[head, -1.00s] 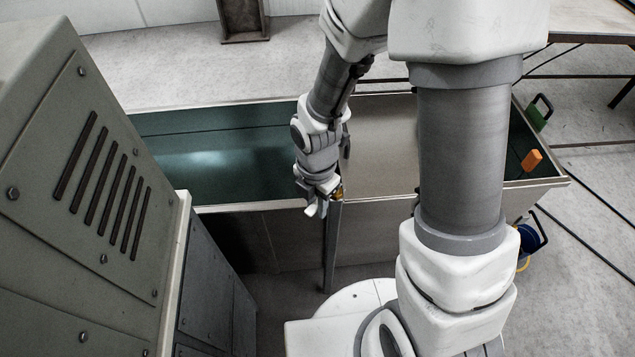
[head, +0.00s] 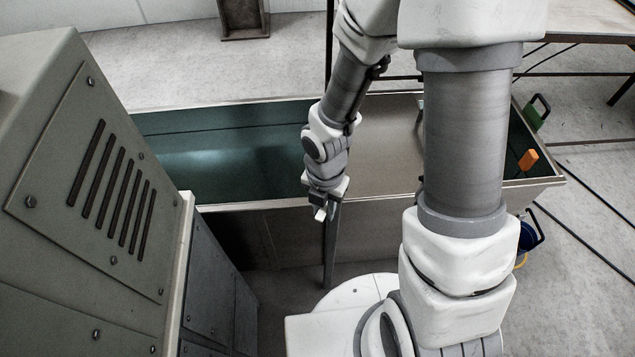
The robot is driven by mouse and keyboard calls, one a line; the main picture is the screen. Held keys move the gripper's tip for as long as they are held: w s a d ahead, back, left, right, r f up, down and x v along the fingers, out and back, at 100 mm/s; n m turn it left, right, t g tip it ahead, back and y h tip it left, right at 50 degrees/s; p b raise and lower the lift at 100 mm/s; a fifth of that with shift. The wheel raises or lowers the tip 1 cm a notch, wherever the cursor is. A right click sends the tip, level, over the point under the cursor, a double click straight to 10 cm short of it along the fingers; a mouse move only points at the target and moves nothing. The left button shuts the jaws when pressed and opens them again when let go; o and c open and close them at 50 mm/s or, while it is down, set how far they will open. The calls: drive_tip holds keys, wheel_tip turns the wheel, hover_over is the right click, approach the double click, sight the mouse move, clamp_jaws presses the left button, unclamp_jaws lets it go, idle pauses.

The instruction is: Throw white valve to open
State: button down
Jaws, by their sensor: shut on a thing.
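My gripper (head: 325,203) is at the near edge of the long trough, beside the top of a grey post. It points down and is shut. A small white piece (head: 320,214), which looks like the handle of the white valve, shows at the fingertips, and the gripper appears shut on it. The valve's body is hidden behind the gripper, so its exact position cannot be made out.
The long trough (head: 232,207) runs across the middle. A grey cabinet (head: 95,200) with vent slots stands close at left. An orange handle (head: 528,159), a green handle (head: 538,110) and a blue part (head: 529,235) are at the trough's right end.

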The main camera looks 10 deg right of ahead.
drive_tip(key=shift+r, duration=0.1)
drive_tip(key=shift+s+d+n+p, duration=0.15)
drive_tip(key=shift+d+n+p, duration=0.1)
drive_tip(key=shift+n+p, duration=0.15)
drive_tip(key=shift+s+d+n, duration=0.1)
drive_tip(key=shift+d+n, duration=0.15)
drive_tip(key=shift+n, duration=0.35)
drive_tip(key=shift+p, duration=0.3)
drive_tip(key=shift+s+d+n+p, duration=0.15)
drive_tip(key=shift+d+n+p, duration=0.35)
drive_tip(key=shift+n, duration=0.5)
